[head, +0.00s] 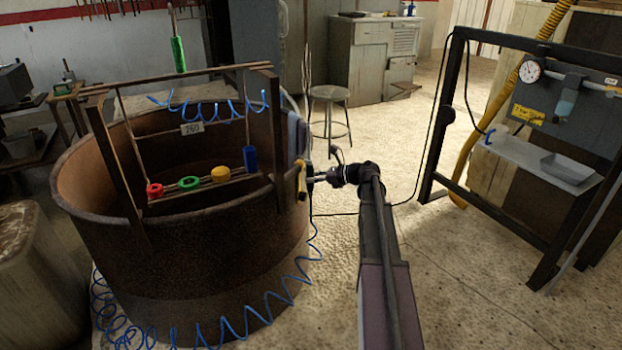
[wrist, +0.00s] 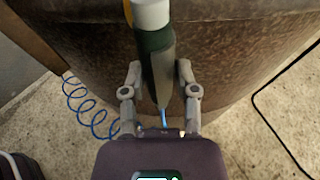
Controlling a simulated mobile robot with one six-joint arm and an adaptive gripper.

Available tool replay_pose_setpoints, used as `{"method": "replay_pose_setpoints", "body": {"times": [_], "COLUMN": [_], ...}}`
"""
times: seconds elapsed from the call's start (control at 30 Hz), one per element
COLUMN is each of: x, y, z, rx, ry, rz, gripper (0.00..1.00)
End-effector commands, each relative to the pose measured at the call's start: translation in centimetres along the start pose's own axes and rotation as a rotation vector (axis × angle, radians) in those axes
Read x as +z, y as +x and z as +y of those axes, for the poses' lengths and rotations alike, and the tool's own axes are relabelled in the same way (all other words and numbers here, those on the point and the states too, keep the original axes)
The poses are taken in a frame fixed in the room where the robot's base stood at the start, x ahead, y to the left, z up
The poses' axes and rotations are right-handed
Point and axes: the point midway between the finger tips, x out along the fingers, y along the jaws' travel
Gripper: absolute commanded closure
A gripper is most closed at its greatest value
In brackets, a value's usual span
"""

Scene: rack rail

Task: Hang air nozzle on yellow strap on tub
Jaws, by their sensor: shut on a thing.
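The air nozzle (wrist: 155,55) is dark green and grey with a white end, and a blue hose trails from its lower end. My gripper (wrist: 158,78) is shut on its body, with one finger on each side. In the head view my gripper (head: 318,178) is at the right side of the rusty round tub (head: 200,275), near its rim. A yellow piece (head: 301,180), which looks like the strap, is at the rim just left of my gripper. A sliver of yellow (wrist: 128,12) shows beside the white end in the wrist view; I cannot tell if they touch.
A wooden frame (head: 125,170) over the tub carries red (head: 155,190), green (head: 189,183), yellow (head: 221,174) and blue (head: 250,158) pieces. Blue coiled hose (head: 270,310) lies around the tub's base. A dark rack (head: 440,125) stands right. Floor between is mostly clear, with a thin cable.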

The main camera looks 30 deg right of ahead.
Motion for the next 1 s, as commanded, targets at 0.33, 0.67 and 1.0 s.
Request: {"method": "replay_pose_setpoints", "body": {"times": [0.33,0.67,1.0], "x": [-0.9,-1.2,-1.2], "y": [0.3,0.3,0.3], "z": [0.0,0.0,0.0], "rx": [0.000,0.000,0.000], "ry": [0.000,0.000,0.000], "rz": [-0.001,-0.001,-0.001], "gripper": [1.00,1.00,0.21]}}
